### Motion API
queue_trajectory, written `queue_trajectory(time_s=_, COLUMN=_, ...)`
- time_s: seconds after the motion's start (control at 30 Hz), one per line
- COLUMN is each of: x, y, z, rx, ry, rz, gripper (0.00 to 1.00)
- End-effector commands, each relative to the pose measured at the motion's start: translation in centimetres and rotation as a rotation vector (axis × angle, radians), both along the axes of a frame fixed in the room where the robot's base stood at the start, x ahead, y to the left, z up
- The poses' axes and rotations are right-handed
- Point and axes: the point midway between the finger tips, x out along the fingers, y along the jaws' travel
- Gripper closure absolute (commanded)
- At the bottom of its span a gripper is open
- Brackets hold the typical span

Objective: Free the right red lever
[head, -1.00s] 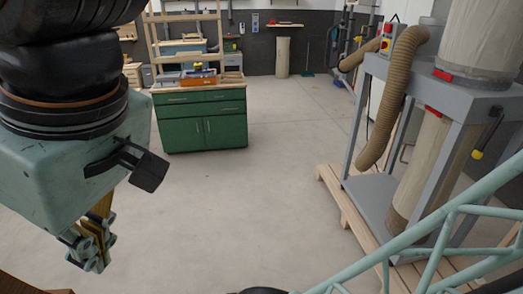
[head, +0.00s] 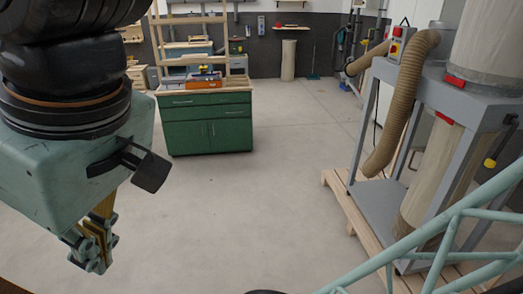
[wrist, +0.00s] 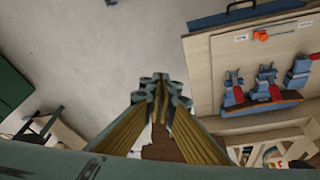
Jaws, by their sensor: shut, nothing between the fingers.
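My gripper (wrist: 160,82) is shut and empty in the wrist view, its fingertips together over bare floor. It also shows at the lower left of the head view (head: 95,250), pointing down. In the wrist view, a wooden panel (wrist: 204,75) to the right of my gripper carries several blue clamps with red levers. The left red lever (wrist: 239,95) and the middle red lever (wrist: 274,92) sit by a dark curved strip. The rightmost red lever (wrist: 315,57), on a blue clamp (wrist: 299,73), is partly cut by the picture edge. My gripper is apart from them all.
A blue-edged board (wrist: 245,14) and an orange item (wrist: 260,35) lie above the clamps. A cluttered wooden shelf (wrist: 272,133) is below. The head view shows a green cabinet (head: 208,125), a dust collector (head: 385,205) on pallets, and open floor (head: 270,210) between.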

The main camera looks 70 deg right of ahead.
Motion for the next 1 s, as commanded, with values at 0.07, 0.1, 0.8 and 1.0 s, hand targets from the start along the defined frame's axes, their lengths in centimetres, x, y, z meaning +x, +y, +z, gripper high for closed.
queue_trajectory(time_s=0.07, x=0.1, y=0.1, z=-0.3, rx=0.005, ry=0.016, rz=-0.002, gripper=1.0)
queue_trajectory(time_s=0.1, x=0.2, y=0.2, z=-0.3, rx=0.008, ry=0.025, rz=-0.001, gripper=1.0)
queue_trajectory(time_s=0.8, x=3.0, y=3.9, z=-2.7, rx=0.117, ry=0.301, rz=0.057, gripper=1.0)
queue_trajectory(time_s=1.0, x=4.1, y=5.2, z=-3.3, rx=0.159, ry=0.383, rz=0.078, gripper=1.0)
